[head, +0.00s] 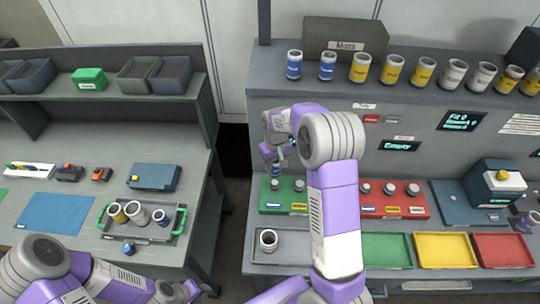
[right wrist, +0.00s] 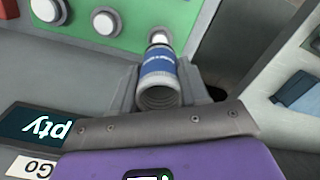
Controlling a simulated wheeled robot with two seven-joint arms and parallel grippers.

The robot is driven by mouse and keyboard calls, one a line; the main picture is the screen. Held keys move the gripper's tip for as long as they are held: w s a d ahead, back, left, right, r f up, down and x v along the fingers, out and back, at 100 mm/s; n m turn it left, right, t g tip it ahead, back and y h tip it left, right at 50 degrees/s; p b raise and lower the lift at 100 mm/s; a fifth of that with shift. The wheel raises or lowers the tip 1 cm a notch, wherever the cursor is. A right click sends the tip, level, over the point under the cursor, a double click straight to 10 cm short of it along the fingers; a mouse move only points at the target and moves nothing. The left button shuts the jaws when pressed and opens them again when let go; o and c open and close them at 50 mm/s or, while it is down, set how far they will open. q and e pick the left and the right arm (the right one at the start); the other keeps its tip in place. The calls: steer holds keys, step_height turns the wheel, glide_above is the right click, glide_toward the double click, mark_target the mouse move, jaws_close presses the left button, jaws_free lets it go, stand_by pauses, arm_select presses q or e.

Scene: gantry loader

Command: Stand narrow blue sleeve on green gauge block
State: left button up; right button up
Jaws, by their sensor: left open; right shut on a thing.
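My right gripper (right wrist: 158,88) is shut on a narrow blue sleeve (right wrist: 158,72), grey with a blue band, its open end facing the camera in the right wrist view. A pale-topped post (right wrist: 159,38) of the green gauge block (right wrist: 132,14) shows just beyond the sleeve's far end; I cannot tell the gap between them. In the head view the green gauge block (head: 283,196) lies on the right bench, with posts and blue and yellow labels. My right gripper (head: 272,160) hangs above its left end. My left gripper (head: 185,292) is open, low at the left bench's front, partly cut off.
A red gauge block (head: 394,200) lies right of the green one. Grey, green (head: 386,250), yellow and red trays line the front; a sleeve (head: 268,240) stands in the grey one. More sleeves stand on the upper shelf (head: 420,93) and in the left bench's tray (head: 182,222).

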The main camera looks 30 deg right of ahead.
step_height(320, 180, down, 3)
steer(key=shift+r+b, duration=0.1)
steer(key=shift+b, duration=0.9)
steer(key=shift+f+b, duration=1.45)
steer(key=shift+f, duration=0.65)
steer(key=shift+f, duration=0.1)
steer(key=o, duration=1.4)
steer(key=shift+c, duration=0.2)
step_height(320, 180, up, 8)
steer(key=shift+f, duration=0.2)
